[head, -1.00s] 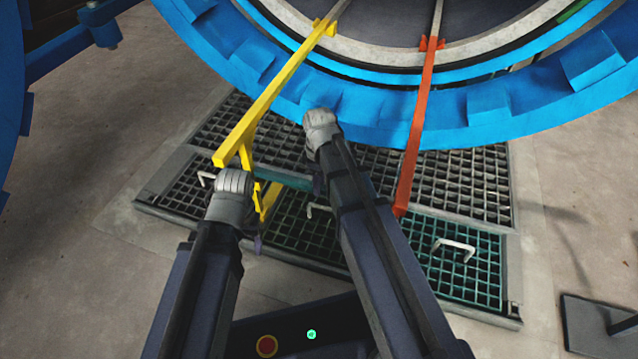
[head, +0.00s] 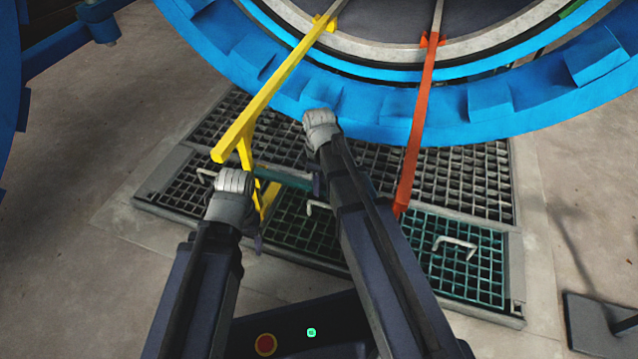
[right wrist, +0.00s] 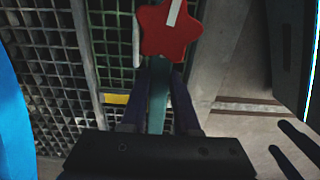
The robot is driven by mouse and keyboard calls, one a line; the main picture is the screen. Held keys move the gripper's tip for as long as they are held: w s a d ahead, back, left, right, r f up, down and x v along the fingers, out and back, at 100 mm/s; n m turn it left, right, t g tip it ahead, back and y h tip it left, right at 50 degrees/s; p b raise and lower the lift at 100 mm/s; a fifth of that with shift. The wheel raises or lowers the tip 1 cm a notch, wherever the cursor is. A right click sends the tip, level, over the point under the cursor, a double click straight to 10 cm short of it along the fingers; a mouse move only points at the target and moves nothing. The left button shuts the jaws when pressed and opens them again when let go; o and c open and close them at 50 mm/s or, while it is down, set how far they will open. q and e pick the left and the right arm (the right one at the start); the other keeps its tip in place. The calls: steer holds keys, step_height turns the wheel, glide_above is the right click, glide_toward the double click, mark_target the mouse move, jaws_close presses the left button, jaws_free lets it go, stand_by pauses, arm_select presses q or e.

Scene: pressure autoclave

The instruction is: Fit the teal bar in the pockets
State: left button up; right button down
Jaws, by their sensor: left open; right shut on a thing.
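The teal bar (head: 290,178) shows in the head view as a short stretch between my two arms, above the floor grating. In the right wrist view the bar (right wrist: 158,98) runs between the dark fingers of my right gripper (right wrist: 159,100), which is shut on it. In the head view the right gripper (head: 318,186) is mostly hidden behind its wrist. My left gripper (head: 258,243) is open, by the lower end of the yellow rail's leg, largely hidden by its own wrist. I cannot make out the pockets.
A yellow rail (head: 274,89) and an orange rail (head: 419,125) run down from the blue ring (head: 440,122). A red star-shaped part (right wrist: 168,32) is close beyond the bar in the right wrist view. Floor grating (head: 465,185) with white handles (head: 455,243) lies below.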

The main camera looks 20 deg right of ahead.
steer(key=shift+f+b, duration=0.65)
steer(key=shift+f, duration=0.05)
steer(key=c, duration=0.6)
jaws_free()
steer(key=shift+o, duration=0.2)
step_height(320, 180, up, 8)
steer(key=p, duration=0.8)
steer(key=shift+f, duration=0.1)
